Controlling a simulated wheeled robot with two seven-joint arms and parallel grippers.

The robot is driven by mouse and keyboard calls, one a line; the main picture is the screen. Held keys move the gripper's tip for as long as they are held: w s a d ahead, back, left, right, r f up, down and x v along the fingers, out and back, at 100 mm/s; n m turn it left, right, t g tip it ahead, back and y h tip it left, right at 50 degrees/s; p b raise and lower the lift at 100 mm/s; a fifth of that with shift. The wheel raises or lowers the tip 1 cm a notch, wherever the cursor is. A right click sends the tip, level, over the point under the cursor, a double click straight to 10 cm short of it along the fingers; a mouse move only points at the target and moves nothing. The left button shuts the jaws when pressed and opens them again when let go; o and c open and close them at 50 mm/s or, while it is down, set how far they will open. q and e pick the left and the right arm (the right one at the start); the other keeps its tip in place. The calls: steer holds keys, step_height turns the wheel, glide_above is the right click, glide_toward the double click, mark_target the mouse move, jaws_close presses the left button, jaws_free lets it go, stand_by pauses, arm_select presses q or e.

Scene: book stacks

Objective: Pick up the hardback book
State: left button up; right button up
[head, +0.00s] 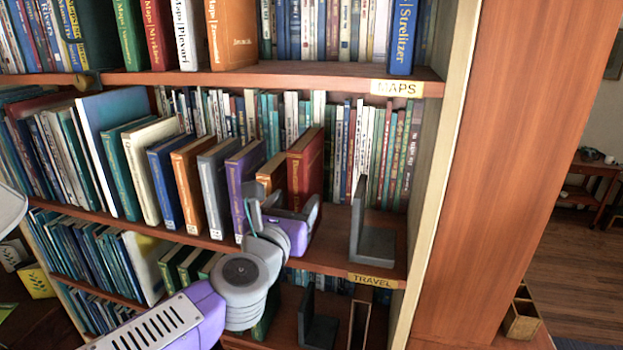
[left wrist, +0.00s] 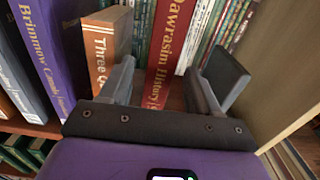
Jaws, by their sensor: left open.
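Several hardback books stand upright on the middle shelf (head: 335,250). A red hardback (head: 308,165) is at the right end of the front row; in the left wrist view its spine (left wrist: 172,50) reads "Dawrasim History". My left gripper (head: 284,204) is open in front of it. In the left wrist view the fingers (left wrist: 162,84) stand on either side of the red spine, and I cannot tell whether they touch it. The lower part of the red book is hidden by the gripper in the head view. My right gripper is not in view.
A smaller orange book (left wrist: 105,50) stands close left of the left finger, then a purple book (head: 243,185). A dark bookend (head: 372,240) stands to the right, with bare shelf before it. The "MAPS" shelf (head: 330,76) is above. More books stand behind.

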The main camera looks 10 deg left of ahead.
arm_select(q)
steer(key=shift+w+d+f+p, duration=0.15)
steer(key=shift+w+p, duration=0.1)
steer(key=shift+w, duration=1.5)
steer(key=shift+w+a+f+p, duration=0.1)
steer(key=shift+w+p, duration=0.15)
steer(key=shift+w, duration=1.5)
jaws_close()
steer(key=shift+r, duration=0.15)
